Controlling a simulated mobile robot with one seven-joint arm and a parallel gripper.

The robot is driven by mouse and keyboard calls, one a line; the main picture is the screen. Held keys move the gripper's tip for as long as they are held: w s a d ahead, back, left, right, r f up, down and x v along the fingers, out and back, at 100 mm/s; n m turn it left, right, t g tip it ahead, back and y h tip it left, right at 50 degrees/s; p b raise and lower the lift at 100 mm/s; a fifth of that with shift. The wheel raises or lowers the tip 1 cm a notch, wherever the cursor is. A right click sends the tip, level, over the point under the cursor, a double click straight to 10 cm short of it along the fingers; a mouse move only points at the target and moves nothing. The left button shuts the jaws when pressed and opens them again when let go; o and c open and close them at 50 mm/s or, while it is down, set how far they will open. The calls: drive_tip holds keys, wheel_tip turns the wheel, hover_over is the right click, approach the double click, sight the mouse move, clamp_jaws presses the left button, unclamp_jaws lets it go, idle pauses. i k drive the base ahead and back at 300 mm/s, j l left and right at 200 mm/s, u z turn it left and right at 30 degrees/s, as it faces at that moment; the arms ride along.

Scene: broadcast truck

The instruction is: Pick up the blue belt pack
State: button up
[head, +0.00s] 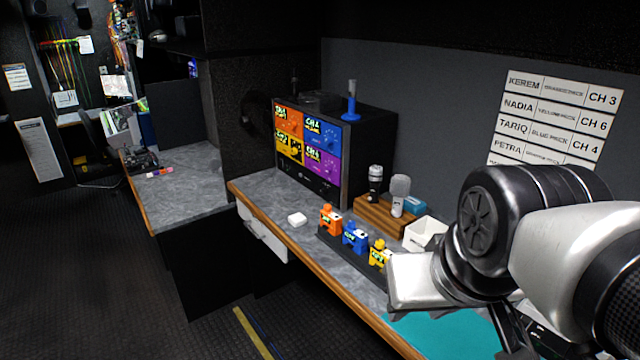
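The blue belt pack (355,237) stands upright in a dark rack (345,253) on the grey counter. It is in the middle of a row, between an orange belt pack (331,219) and a yellow belt pack (378,253). My arm comes in from the right edge, in front of the counter's right part. My gripper (512,338) shows only in part, as dark pieces at the bottom right below the wrist. It is to the right of and apart from the blue belt pack. Its fingertips are not clear.
A monitor (308,150) with coloured panels stands behind the packs, a blue-based antenna (352,107) on top. A wooden block (380,214) with microphones and a white container (424,232) are close behind the row. A teal mat (440,334) is at front right.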

sight(357, 237)
drive_tip(key=i+j+z, duration=0.15)
drive_tip(key=z, duration=0.25)
drive_tip(key=i+j+z, duration=0.1)
drive_tip(key=z, duration=0.3)
drive_tip(key=i+j+z, duration=0.15)
drive_tip(key=j, duration=0.2)
drive_tip(key=j+z, duration=0.15)
drive_tip(key=j, duration=0.25)
drive_tip(key=i+j+z, duration=0.15)
drive_tip(key=j, duration=0.2)
drive_tip(key=i+j, duration=0.1)
drive_tip(key=j, duration=0.3)
drive_tip(key=i+j, duration=0.1)
drive_tip(key=j, duration=0.7)
drive_tip(key=i+j, duration=0.15)
drive_tip(key=j, duration=0.25)
